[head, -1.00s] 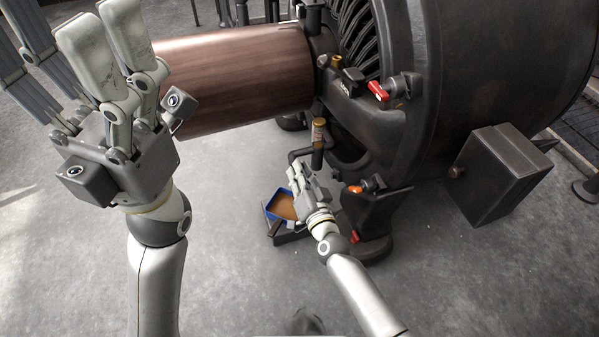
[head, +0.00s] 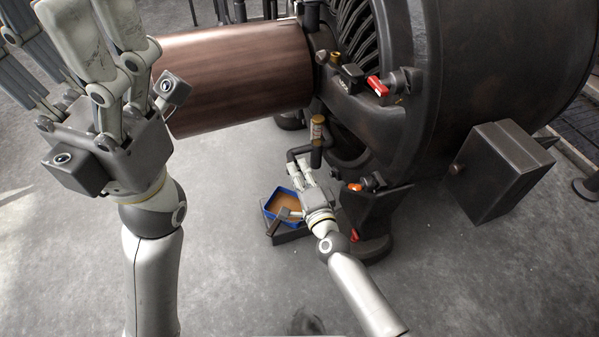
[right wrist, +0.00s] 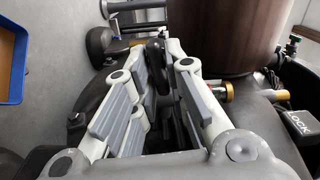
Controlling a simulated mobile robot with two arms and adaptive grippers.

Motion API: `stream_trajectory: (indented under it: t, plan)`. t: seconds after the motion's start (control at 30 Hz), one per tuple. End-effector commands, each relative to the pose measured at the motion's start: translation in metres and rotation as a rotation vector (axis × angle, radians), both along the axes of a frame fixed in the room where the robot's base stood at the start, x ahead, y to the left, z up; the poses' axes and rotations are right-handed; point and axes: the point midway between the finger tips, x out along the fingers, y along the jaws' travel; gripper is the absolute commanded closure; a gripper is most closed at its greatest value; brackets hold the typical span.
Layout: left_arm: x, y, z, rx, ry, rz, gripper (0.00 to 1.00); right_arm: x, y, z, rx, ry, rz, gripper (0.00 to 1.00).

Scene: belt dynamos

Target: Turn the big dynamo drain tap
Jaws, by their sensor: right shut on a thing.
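The big dynamo (head: 470,80) is a dark round machine at the right of the head view. A dark pipe with a brass-coloured top (head: 316,128) stands at its near foot. My right gripper (head: 307,172) is just below this pipe, above the blue tray's right edge. It is shut on a dark part, apparently the drain tap's handle, mostly hidden by the fingers. In the right wrist view the dark part (right wrist: 158,50) shows between the grey finger pads. My left gripper (head: 58,45) is raised at the left with its fingers apart, tips partly cut off.
A blue tray (head: 268,212) of brown liquid stands under my right gripper. A red handle (head: 377,86) and an orange knob (head: 354,187) sit on the dynamo. A brown drum (head: 235,75) lies behind. The floor in front is clear.

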Motion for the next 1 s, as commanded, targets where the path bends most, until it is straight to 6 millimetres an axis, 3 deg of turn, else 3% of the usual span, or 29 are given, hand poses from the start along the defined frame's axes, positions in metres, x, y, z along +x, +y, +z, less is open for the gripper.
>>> stream_trajectory:
  t: [0.77,0.8,0.9,1.0]
  plan:
    - [-0.0034,0.0008,0.0031,-0.006,-0.018,-0.001,0.32,-0.0006,-0.0002,-0.0018,0.093,0.032,0.000,1.00]
    - [-0.0034,0.0008,0.0030,-0.006,-0.017,-0.001,0.32,-0.0005,-0.0003,-0.0018,0.093,0.032,0.000,0.81]
    - [-0.0032,0.0007,0.0027,-0.007,-0.016,-0.002,0.32,-0.0005,-0.0002,-0.0016,0.092,0.032,0.000,0.68]
    - [-0.0031,0.0007,0.0025,-0.006,-0.015,-0.002,0.32,-0.0004,-0.0002,-0.0013,0.092,0.031,0.000,0.68]
